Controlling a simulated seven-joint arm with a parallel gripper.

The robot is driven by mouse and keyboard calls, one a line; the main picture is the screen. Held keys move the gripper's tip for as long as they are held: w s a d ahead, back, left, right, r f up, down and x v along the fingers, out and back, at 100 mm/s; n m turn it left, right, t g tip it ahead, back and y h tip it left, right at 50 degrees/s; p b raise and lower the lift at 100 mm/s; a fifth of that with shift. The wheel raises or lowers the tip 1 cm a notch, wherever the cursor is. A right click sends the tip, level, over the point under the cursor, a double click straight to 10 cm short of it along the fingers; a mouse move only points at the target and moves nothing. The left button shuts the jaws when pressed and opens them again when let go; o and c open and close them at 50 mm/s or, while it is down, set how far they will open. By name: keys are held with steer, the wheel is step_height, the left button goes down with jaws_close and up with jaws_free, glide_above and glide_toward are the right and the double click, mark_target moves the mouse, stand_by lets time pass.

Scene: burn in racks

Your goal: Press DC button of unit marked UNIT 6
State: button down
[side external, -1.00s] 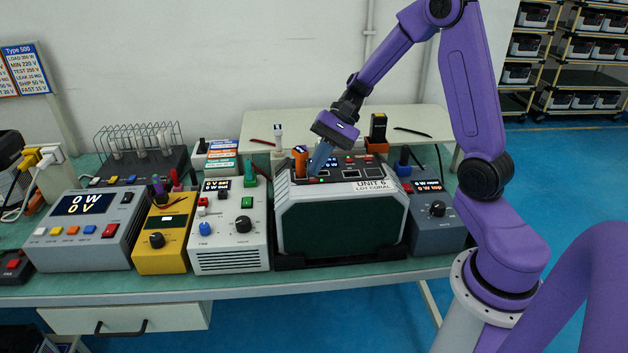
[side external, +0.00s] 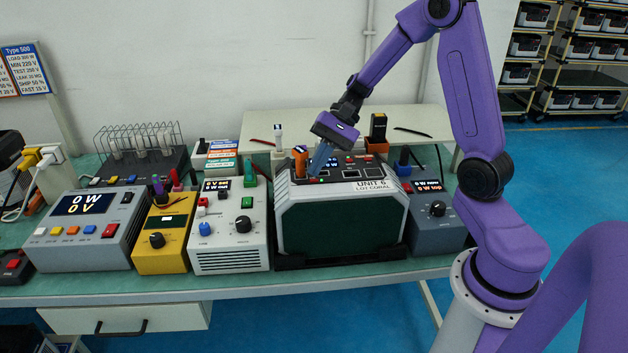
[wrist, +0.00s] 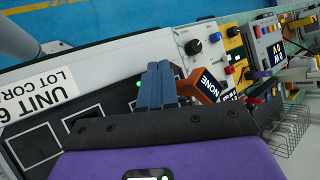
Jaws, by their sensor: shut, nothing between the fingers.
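The unit marked UNIT 6 (side external: 345,230) is a grey box with a dark green front, standing in a black cradle on the bench. Its label also shows at the left in the wrist view (wrist: 38,100). Its black top panel (wrist: 65,130) carries white-outlined squares and a display; I cannot read which button is DC. My gripper (side external: 313,174) is shut and empty, pointing down at the left part of that panel. In the wrist view its blue fingers (wrist: 158,88) are together over the panel and hide what lies under the tips. Contact cannot be told.
An orange connector (side external: 300,160) with a NONE tag (wrist: 209,85) stands close beside my fingertips. A white-grey supply (side external: 229,225), a yellow meter (side external: 163,237) and a load unit (side external: 85,232) stand to the left. A dark grey unit (side external: 437,222) stands to the right.

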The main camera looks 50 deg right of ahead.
steer(key=shift+f, duration=0.35)
steer(key=shift+f, duration=0.15)
stand_by(0.4)
steer(key=shift+r, duration=0.65)
steer(key=shift+r, duration=0.1)
steer(key=shift+r, duration=2.9)
step_height(320, 180, up, 8)
glide_above(317, 178)
steer(key=shift+s+a, duration=0.2)
steer(key=shift+s, duration=0.05)
